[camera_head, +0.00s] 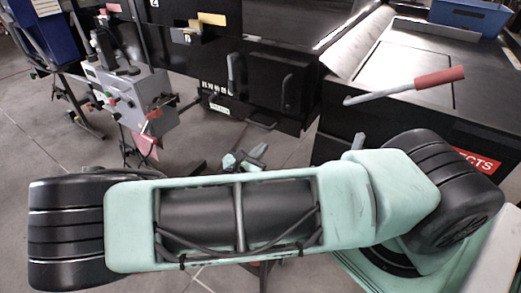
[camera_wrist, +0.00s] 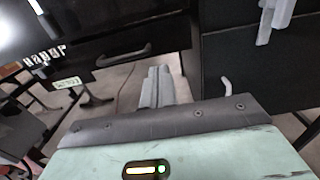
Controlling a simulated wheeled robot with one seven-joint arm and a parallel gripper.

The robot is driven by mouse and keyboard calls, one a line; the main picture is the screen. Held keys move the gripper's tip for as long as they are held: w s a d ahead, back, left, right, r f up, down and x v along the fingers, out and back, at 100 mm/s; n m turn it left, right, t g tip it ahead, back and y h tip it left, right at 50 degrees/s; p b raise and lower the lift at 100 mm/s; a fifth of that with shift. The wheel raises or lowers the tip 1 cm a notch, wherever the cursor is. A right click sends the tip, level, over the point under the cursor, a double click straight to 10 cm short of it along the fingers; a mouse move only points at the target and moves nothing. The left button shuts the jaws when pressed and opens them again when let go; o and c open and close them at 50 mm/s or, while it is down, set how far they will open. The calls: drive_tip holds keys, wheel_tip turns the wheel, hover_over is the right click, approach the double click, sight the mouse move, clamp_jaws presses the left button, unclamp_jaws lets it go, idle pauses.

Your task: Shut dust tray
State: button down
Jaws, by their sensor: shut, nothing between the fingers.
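The dust tray appears to be the low black drawer front (camera_head: 285,126) at the bottom of the dark machine in the head view. It carries a dark bar handle (camera_head: 262,123). In the wrist view the same kind of black front (camera_wrist: 110,68) with its curved handle (camera_wrist: 124,54) lies ahead and left of my fingers. I cannot tell how far the tray stands out. My gripper (camera_wrist: 158,72) is shut and empty, its fingers together below and right of the handle, apparently apart from it. In the head view my gripper (camera_head: 245,160) shows just beyond my arm, short of the tray.
A grey control box (camera_head: 140,100) with knobs stands at left. At right is a dark cabinet (camera_head: 335,150) with a red-handled lever (camera_head: 440,77) and a blue bin (camera_head: 468,18) on top. Grey floor (camera_head: 285,152) shows between my arm and the machine.

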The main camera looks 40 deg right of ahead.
sight(282, 126)
drive_tip(key=p+x, duration=0.3)
drive_tip(key=x, duration=0.6)
drive_tip(key=shift+d, duration=0.15)
drive_tip(key=shift+w+d+f, duration=0.1)
drive_tip(key=shift+w+d, duration=0.1)
drive_tip(key=shift+d, duration=0.25)
drive_tip(key=p+x, duration=0.1)
drive_tip(key=x, duration=0.4)
drive_tip(key=shift+p, duration=0.4)
